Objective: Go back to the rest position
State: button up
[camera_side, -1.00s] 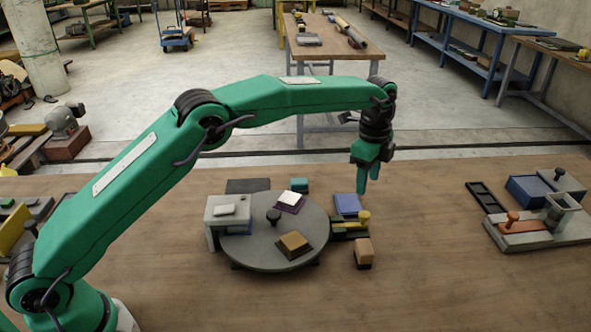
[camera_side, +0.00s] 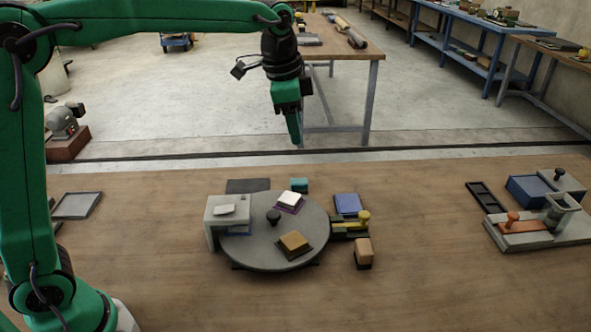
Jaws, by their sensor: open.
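My gripper (camera_side: 297,140) hangs fingers-down above the far edge of the wooden bench, behind the round grey turntable (camera_side: 265,255). Nothing shows between its fingers, which overlap from this side. My arm reaches in from the left and stands high. The turntable carries a white-topped block (camera_side: 289,200), a brown block (camera_side: 294,243) and a dark knob (camera_side: 273,216). My gripper is well clear of all of them.
A grey bridge-like stand (camera_side: 212,229) overhangs the turntable's left side. A blue pad (camera_side: 347,204), a yellow knob (camera_side: 363,217) and a tan block (camera_side: 363,250) lie to its right. A grey fixture (camera_side: 541,235) stands far right. The front of the bench (camera_side: 420,300) is bare.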

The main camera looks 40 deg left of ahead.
jog(key=s+a+r+n+t, duration=0.1)
jog(key=s+a+n, duration=0.2)
jog(key=s, duration=0.4)
jog(key=s+a+r+n+t, duration=0.1)
jog(key=s+a+n, duration=0.15)
jog(key=s, duration=0.45)
jog(key=s+a+f+n, duration=0.1)
jog(key=s+f+n, duration=0.1)
jog(key=s, duration=0.3)
jog(key=s+a+f+n+t, duration=0.1)
jog(key=s+a+f+n, duration=0.1)
jog(key=s+f, duration=0.2)
jog(key=shift+s+a, duration=0.2)
jog(key=shift+s, duration=0.9)
